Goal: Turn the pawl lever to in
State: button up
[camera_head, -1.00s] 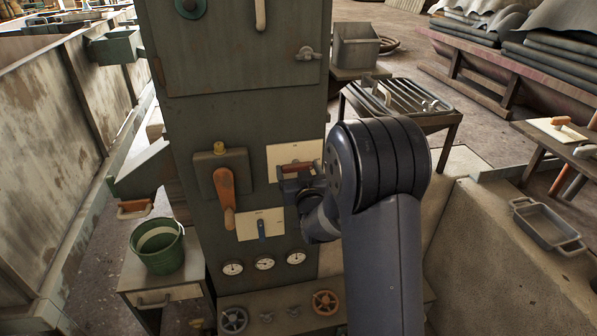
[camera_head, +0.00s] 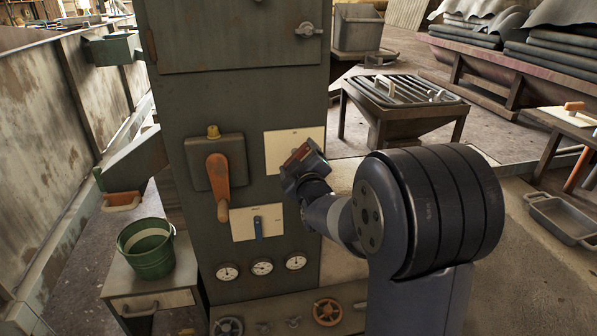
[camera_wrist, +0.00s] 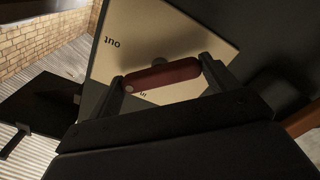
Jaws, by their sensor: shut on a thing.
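The pawl lever's red-brown handle (camera_head: 299,152) stands in front of a pale plate (camera_head: 279,147) on the right of the green cabinet's front. In the head view the handle slants up to the right. In the wrist view the handle (camera_wrist: 162,75) lies between both fingers, across the plate (camera_wrist: 165,35). The plate's "out" mark shows at its upper left, and part of "in" shows just below the handle. My gripper (camera_wrist: 163,84) is shut on the handle. The gripper (camera_head: 306,167) hides the lever's lower part in the head view.
An orange-handled lever (camera_head: 217,180) and a small plate with a blue lever (camera_head: 257,226) are left of my gripper. Gauges (camera_head: 262,267) and handwheels (camera_head: 327,311) sit below. A green bucket (camera_head: 147,248) stands at left, a grated table (camera_head: 402,92) at right.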

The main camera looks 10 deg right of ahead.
jog(key=n+b, duration=0.6)
jog(key=n, duration=0.2)
jog(key=shift+n, duration=0.4)
jog(key=shift+b, duration=0.3)
jog(key=o, duration=0.9)
jog(key=s+p, duration=0.1)
jog(key=s, duration=0.9)
jog(key=shift+s, duration=0.4)
